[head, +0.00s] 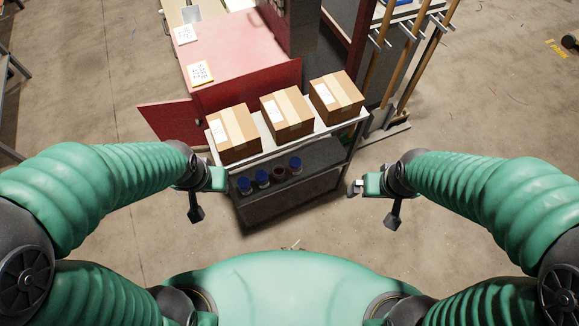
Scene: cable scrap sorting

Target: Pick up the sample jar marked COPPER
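Several small jars stand in a row on the dark lower shelf of a cabinet. Three have blue tops: one at the left (245,185), one beside it (262,178) and one at the right end (295,164). A jar with a dark reddish-brown look (279,174) stands between the last two. Any COPPER marking is too small to read. My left gripper (219,180) is at the left end of the jar row, and I see nothing held. My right gripper (360,187) is right of the cabinet, apart from the jars. Finger gaps are unclear in both.
Three cardboard boxes stand on the shelf above: left (233,134), middle (287,115) and right (336,97). A red cabinet (255,55) with an open door (168,119) is behind. Long-handled tools (412,60) stand at the right. The floor in front is clear.

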